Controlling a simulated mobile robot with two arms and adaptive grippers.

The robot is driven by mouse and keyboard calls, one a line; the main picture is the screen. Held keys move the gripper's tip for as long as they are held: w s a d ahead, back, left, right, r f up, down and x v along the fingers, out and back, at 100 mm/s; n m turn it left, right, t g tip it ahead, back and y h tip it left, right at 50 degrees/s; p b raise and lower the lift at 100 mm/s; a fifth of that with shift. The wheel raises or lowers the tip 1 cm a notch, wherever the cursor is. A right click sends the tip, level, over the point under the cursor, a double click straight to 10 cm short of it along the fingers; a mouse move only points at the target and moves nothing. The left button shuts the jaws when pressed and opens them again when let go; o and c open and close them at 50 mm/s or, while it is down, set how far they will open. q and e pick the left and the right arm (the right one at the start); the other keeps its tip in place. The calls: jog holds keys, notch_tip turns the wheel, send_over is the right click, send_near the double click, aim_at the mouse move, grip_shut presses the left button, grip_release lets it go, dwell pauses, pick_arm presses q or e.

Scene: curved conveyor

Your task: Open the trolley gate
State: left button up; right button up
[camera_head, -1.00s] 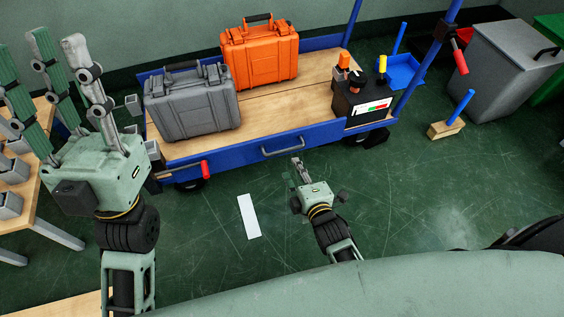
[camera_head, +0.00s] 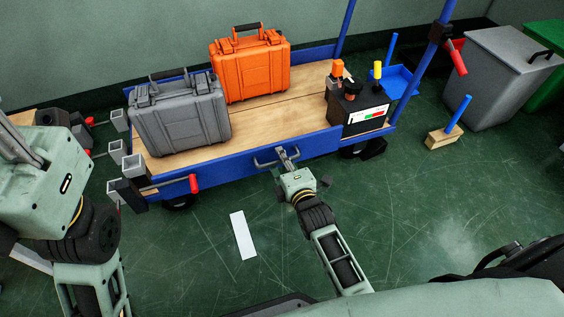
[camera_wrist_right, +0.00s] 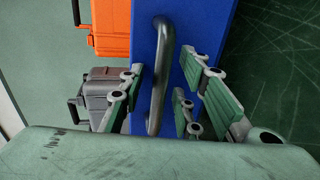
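The trolley (camera_head: 270,110) has a wooden deck and a blue gate (camera_head: 235,165) along its near side. A grey bar handle (camera_head: 264,164) sits on the gate; it shows dark in the right wrist view (camera_wrist_right: 160,75). My right gripper (camera_head: 288,156) is at the handle. In the right wrist view its green-padded fingers (camera_wrist_right: 165,95) are apart, on either side of the handle, with gaps visible. A red-ended latch lever (camera_head: 193,183) is at the gate's left end.
A grey case (camera_head: 180,115) and an orange case (camera_head: 250,65) stand on the deck. A black box with tools (camera_head: 358,108) is at its right end. A grey bin (camera_head: 500,75) and a wooden block with a blue post (camera_head: 445,132) stand right of the trolley.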

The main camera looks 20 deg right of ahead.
grip_shut()
dwell(0.6)
